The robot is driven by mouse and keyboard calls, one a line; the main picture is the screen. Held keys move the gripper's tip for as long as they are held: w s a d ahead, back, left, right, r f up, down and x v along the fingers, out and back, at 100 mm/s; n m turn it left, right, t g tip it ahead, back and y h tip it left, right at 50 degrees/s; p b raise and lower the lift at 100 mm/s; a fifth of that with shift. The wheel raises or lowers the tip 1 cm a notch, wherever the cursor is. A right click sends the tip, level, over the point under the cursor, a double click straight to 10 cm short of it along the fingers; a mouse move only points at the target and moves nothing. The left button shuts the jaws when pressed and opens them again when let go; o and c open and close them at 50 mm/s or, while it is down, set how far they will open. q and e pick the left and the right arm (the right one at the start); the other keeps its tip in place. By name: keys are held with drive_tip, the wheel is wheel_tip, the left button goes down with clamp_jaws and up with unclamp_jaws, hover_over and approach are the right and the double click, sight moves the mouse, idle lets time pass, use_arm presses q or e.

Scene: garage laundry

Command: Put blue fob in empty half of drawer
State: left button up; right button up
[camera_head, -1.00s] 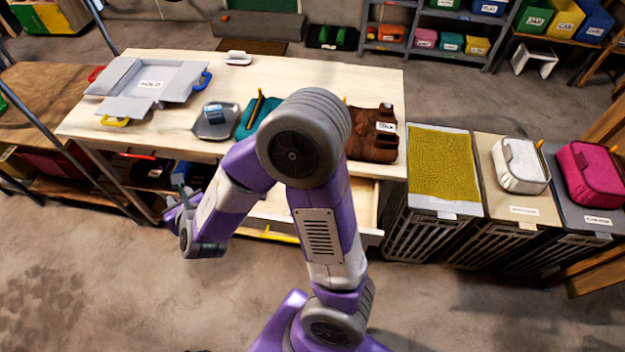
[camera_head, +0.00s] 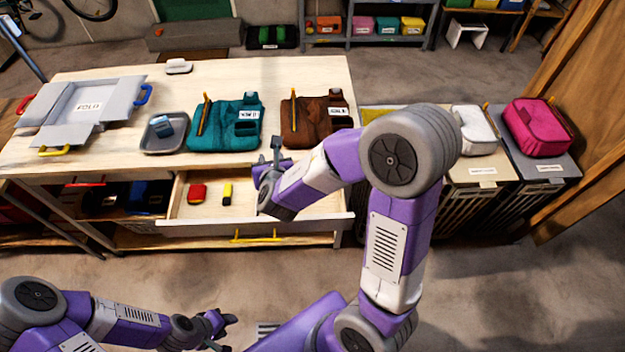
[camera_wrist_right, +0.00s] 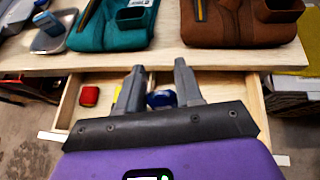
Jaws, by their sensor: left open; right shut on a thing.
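The open drawer (camera_head: 330,224) juts out under the table. A red item (camera_head: 197,193) and a yellow-and-black item (camera_head: 227,194) lie in its left half. My right gripper (camera_head: 274,158) is over the right half, whose floor is partly hidden by my arm. In the right wrist view my right gripper (camera_wrist_right: 160,88) is shut on the blue fob (camera_wrist_right: 161,99), which shows between the fingers, with the red item (camera_wrist_right: 89,96) to the left. I cannot tell the fob's height above the drawer floor. My left gripper (camera_head: 222,326) is open and empty, low in front of the table.
On the table (camera_head: 270,75) are a grey tray (camera_head: 180,146) with a blue-grey item (camera_head: 162,125), a teal pouch (camera_head: 230,130), a brown pouch (camera_head: 310,125) and a grey folding box (camera_head: 60,120). Bins with white (camera_head: 475,130) and pink (camera_head: 540,125) bags stand at right.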

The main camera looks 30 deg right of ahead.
drive_tip(key=d+f+b, duration=0.2)
drive_tip(key=d+f, duration=0.1)
drive_tip(key=f, duration=0.1)
drive_tip(key=d+f+m+h+b, duration=0.1)
drive_tip(key=d+f+b, duration=0.2)
drive_tip(key=d+f, duration=0.1)
drive_tip(key=w+d+f+g+h+b, duration=0.1)
drive_tip(key=d+f+b, duration=0.2)
drive_tip(key=d+f, duration=0.1)
drive_tip(key=shift+d+f+m, duration=0.15)
drive_tip(key=shift+f+m, duration=0.25)
drive_tip(key=shift+f, duration=0.3)
wheel_tip(320, 180, down, 4)
drive_tip(key=shift+f+b, duration=0.1)
drive_tip(key=shift+b, duration=0.7)
drive_tip(key=shift+s, duration=0.1)
drive_tip(key=o, duration=0.6)
drive_tip(key=shift+f, duration=0.1)
drive_tip(key=o, duration=0.4)
